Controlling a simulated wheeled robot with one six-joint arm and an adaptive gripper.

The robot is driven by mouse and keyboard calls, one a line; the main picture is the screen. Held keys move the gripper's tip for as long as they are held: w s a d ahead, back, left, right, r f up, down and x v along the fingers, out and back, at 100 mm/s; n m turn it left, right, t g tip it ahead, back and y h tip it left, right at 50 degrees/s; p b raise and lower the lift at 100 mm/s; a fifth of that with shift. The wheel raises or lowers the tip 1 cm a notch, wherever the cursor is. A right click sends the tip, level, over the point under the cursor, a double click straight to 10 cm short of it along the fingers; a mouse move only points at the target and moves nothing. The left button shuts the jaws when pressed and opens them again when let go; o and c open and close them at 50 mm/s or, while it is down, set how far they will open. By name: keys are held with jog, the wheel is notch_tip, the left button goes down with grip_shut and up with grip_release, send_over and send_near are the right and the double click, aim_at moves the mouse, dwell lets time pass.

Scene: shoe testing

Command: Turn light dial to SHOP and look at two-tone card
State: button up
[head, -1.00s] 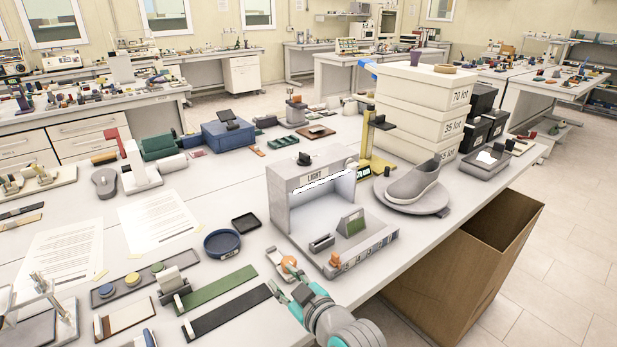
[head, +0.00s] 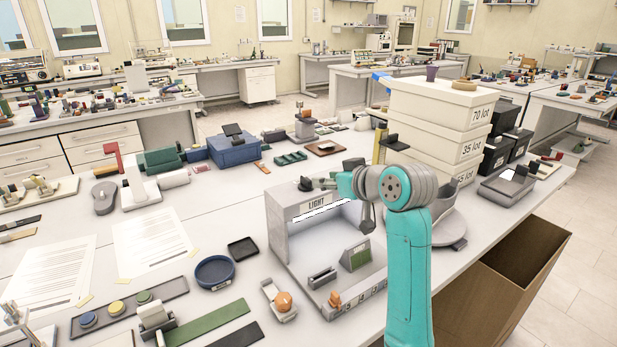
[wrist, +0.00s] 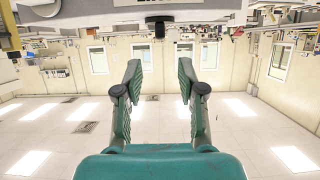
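The grey light booth (head: 280,230) stands on the bench with a LIGHT label (head: 316,203) and a lit strip under its top. A small black knob (head: 305,184), seemingly the light dial, sits on top; it also shows in the wrist view (wrist: 158,24). Its setting is not legible. A small card stand (head: 358,256), green below and grey above, stands inside; I cannot tell if it is the two-tone card. My gripper (head: 322,184) is at the booth's top, close to the knob. In the wrist view my gripper (wrist: 159,75) is open, with nothing between its fingers.
An orange piece (head: 284,302) lies on a small tray in front of the booth, and another orange piece (head: 335,298) sits on the booth's front strip. White boxes (head: 440,115) are stacked behind my arm. A blue round dish (head: 214,271) is left. A cardboard box (head: 520,270) stands right, off the bench.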

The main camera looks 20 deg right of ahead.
aim_at(307, 178)
jog(key=x, duration=1)
jog(key=shift+w+f, duration=0.1)
jog(key=shift+w, duration=0.05)
jog(key=shift+c, duration=0.2)
grip_shut()
